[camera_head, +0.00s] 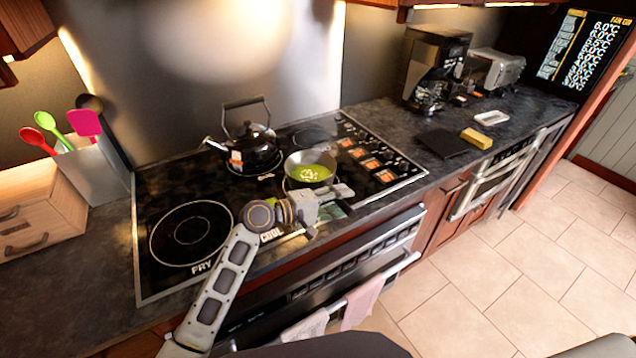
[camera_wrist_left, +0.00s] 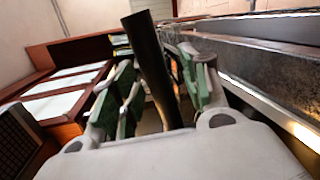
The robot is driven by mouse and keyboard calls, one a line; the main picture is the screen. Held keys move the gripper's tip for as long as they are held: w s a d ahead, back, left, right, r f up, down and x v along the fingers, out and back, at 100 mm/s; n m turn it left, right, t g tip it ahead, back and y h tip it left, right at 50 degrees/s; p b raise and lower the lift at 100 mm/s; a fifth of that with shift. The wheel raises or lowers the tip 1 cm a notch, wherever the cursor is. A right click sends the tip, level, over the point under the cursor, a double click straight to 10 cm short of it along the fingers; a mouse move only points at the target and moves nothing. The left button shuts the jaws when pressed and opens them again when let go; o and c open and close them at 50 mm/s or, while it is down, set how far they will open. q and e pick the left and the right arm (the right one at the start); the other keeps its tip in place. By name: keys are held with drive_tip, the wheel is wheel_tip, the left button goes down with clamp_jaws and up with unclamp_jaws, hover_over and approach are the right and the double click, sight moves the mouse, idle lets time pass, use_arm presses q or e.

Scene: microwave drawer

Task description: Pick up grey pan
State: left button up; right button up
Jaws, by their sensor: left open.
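The grey pan (camera_head: 296,160) sits on the black stovetop, right of the kettle, with green contents inside. My left gripper (camera_head: 338,203) is at the stove's front edge, just in front of the pan, and hides part of the pan's near side. In the left wrist view my gripper (camera_wrist_left: 160,82) is open. A dark bar, which looks like the pan's handle (camera_wrist_left: 150,62), runs between its green-padded fingers; I cannot tell if it touches them. My right gripper is not in view.
A black kettle (camera_head: 254,150) stands left of the pan. The stovetop (camera_head: 160,275) is bare at its left. A utensil holder (camera_head: 95,168) stands farther left. The oven handle with hanging towels (camera_head: 361,303) is below the front edge. A coffee maker (camera_head: 432,65) stands at the back right.

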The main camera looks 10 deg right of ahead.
use_arm(q)
drive_tip(key=c, duration=1)
drive_tip(key=shift+w+r, duration=0.1)
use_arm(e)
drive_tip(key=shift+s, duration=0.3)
